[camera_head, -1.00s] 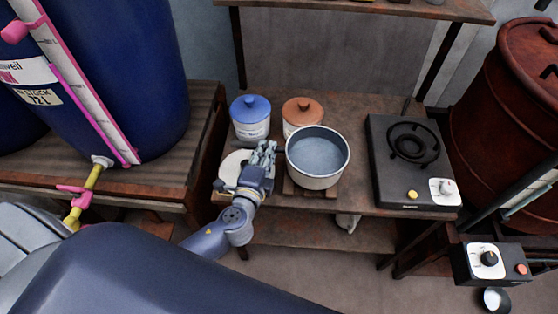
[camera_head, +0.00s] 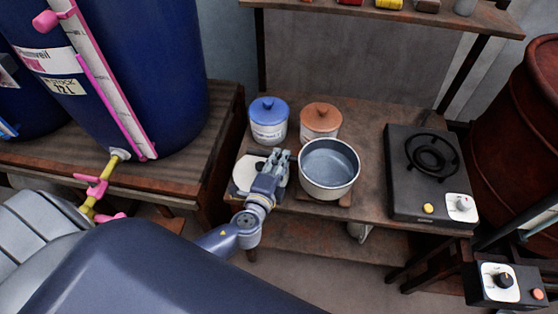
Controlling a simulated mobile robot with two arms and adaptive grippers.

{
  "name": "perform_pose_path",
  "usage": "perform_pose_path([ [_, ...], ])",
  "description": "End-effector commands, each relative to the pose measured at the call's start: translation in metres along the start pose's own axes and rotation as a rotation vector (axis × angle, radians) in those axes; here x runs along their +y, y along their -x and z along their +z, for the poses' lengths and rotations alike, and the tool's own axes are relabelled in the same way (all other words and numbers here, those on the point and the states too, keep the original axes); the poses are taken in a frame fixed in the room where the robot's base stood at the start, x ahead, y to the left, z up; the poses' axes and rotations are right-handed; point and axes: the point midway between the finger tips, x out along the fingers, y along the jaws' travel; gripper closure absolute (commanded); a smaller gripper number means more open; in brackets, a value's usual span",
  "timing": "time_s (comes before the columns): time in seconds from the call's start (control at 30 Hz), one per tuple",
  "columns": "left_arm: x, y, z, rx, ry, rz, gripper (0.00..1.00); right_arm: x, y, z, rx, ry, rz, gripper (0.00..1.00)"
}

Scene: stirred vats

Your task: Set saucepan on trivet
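The saucepan (camera_head: 329,183) is a pale round pan with grey-blue liquid or a grey inside. It stands upright over the dark wooden trivet (camera_head: 345,201), which shows only at the pan's lower edge. I cannot tell whether the pan rests fully on it. My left gripper (camera_head: 281,160) is close at the pan's left side, its fingers pointing away from me. No pan handle is visible; it may be hidden by the fingers, so whether they grip it is unclear. My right gripper is not in view.
A blue-lidded jar (camera_head: 268,127) and an orange-lidded jar (camera_head: 320,120) stand behind the pan. A white round plate (camera_head: 248,173) lies left of the gripper. A black burner (camera_head: 405,190) stands right. A shelf (camera_head: 370,15) overhangs the back.

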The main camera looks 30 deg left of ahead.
Motion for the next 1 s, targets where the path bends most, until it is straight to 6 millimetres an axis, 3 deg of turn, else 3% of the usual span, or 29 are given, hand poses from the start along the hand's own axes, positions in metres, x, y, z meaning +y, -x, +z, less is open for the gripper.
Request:
perform_pose_path([
  [0.47,-0.003,0.002,0.000,0.000,0.000,0.001,0.61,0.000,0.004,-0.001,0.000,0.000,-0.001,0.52],
  [1.0,0.000,0.099,0.000,0.000,0.000,0.003,0.61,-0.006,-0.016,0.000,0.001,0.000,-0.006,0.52],
])
